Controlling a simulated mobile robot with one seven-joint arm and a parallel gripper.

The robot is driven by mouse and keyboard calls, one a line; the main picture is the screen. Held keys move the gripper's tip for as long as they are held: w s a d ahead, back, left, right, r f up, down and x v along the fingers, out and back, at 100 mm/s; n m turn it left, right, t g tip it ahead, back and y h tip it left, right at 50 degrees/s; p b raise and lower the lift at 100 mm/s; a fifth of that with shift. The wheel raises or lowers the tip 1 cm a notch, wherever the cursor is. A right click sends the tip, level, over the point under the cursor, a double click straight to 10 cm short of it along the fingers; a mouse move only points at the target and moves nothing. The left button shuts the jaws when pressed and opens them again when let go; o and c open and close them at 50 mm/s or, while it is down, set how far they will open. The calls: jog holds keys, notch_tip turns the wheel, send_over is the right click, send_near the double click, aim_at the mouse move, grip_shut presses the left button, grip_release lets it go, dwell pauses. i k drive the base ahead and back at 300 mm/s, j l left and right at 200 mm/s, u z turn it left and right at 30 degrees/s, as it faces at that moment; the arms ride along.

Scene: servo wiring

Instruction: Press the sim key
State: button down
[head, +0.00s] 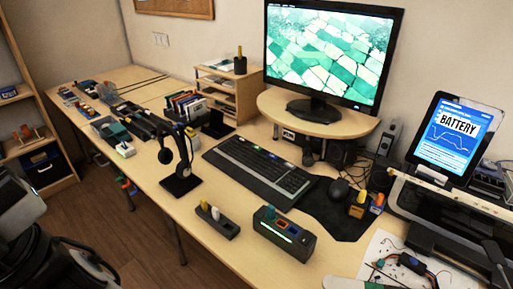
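A dark keyboard (262,170) lies on the desk in front of the monitor. A few of its keys along the far edge look coloured, but the lettering is too small to read. I cannot tell which key is the sim key. My gripper does not show clearly anywhere in this view. Nothing is seen touching the keyboard.
A monitor (327,55) stands on a riser (318,124) behind the keyboard. A headset stand (181,183) is left of it, a mouse (339,189) right. A grey block (216,221) and a green-lit box (284,234) sit in front. A tablet (455,136) reads "BATTERY".

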aim_at(254, 146)
jog(key=i+j+z, duration=0.1)
jog(key=j+z, duration=0.3)
jog(key=j, duration=0.45)
jog(key=j+z, duration=0.45)
jog(key=j, duration=0.35)
jog(key=i+j, duration=0.15)
jog(key=i, duration=0.35)
jog(key=i+j, duration=0.2)
jog(key=i, duration=0.3)
